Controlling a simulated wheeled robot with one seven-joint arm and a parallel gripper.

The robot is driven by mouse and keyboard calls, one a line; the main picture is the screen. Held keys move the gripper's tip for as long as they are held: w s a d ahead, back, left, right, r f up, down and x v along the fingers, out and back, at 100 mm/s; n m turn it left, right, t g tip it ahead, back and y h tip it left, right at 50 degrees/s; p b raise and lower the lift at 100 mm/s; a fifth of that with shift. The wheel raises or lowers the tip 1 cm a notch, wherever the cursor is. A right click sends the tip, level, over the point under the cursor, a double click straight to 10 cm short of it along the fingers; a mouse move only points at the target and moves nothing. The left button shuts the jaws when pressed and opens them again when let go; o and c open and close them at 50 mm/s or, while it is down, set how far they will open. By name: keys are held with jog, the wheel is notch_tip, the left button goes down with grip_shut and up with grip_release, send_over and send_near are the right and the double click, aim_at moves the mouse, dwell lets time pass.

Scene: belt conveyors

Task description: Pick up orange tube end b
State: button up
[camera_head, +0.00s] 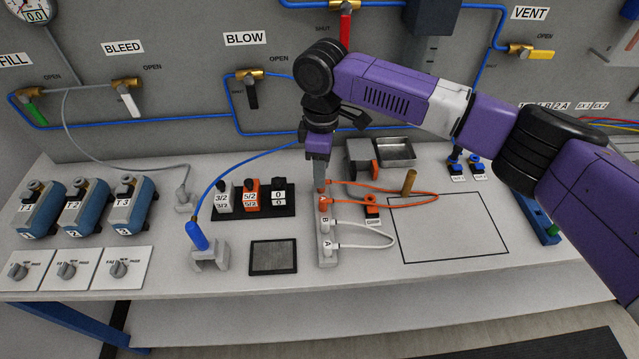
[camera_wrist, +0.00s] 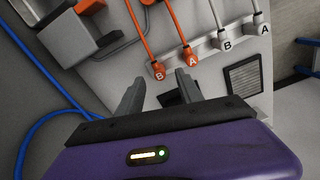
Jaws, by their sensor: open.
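The orange tube end B (camera_wrist: 158,71) sits on the pale rack (camera_wrist: 208,47), its white label facing the wrist camera. The orange tube end A (camera_wrist: 191,58) is beside it. My gripper (camera_wrist: 160,90) is open, with the B end just beyond and roughly between its two grey fingers; I see no contact. In the head view my gripper (camera_head: 319,183) points down over the far end of the rack and partly hides the orange ends. The orange tube (camera_head: 395,207) loops to the right from there.
White tube ends B (camera_head: 326,225) and A (camera_head: 327,245) stand on the nearer part of the rack. A dark square pad (camera_head: 273,257) lies to the left, and a wooden peg (camera_head: 409,182) stands to the right. The outlined square (camera_head: 455,228) is mostly clear.

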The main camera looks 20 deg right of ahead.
jog(key=shift+f+p, duration=0.55)
jog(key=shift+f, duration=1.85)
grip_shut()
